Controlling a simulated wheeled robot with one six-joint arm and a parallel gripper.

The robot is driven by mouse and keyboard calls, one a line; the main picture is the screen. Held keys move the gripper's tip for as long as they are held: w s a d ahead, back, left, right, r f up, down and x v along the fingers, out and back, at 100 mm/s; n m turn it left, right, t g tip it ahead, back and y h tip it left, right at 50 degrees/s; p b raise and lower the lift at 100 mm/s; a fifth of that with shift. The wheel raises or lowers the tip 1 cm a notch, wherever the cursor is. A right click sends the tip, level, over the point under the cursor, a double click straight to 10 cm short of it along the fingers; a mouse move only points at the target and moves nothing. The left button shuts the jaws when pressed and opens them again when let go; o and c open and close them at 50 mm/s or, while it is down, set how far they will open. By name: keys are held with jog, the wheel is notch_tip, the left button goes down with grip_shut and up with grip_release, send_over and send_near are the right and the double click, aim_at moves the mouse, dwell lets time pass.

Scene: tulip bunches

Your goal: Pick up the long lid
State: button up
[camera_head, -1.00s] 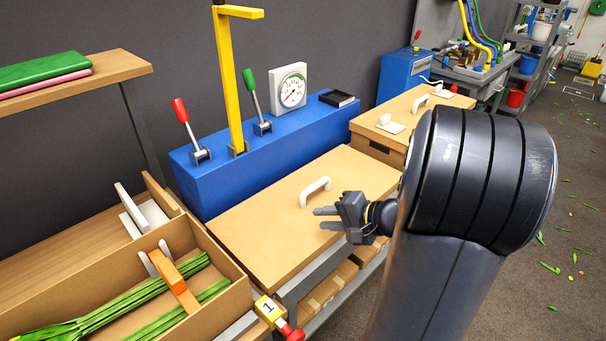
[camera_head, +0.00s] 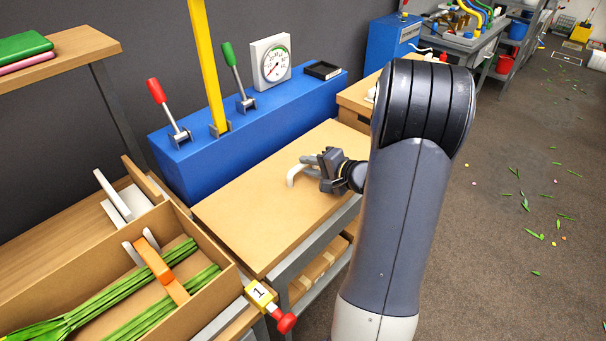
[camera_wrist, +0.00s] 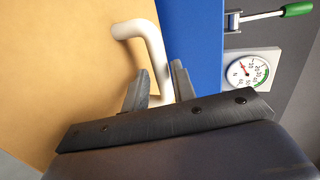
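The long lid (camera_head: 250,222) is a flat tan board lying on the grey bench, with a white arched handle (camera_head: 293,174) on top. In the wrist view the lid (camera_wrist: 75,60) fills the left side and the handle (camera_wrist: 150,42) runs down between my fingers. My gripper (camera_head: 308,165) is at the handle in the head view. In the wrist view my gripper (camera_wrist: 158,86) has a finger on each side of the handle's bar, with small gaps showing. It looks open; firm contact is not visible. The handle's lower end is hidden behind the gripper.
A blue console (camera_head: 230,140) with levers, a gauge (camera_head: 271,62) and a yellow post (camera_head: 205,70) stands right behind the lid. An open box (camera_head: 60,285) with green stems is at left. A red-knobbed clamp (camera_head: 285,320) marked 1 is in front.

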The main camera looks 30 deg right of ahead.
jog(key=shift+x, duration=1.4)
jog(key=shift+c, duration=0.2)
grip_shut()
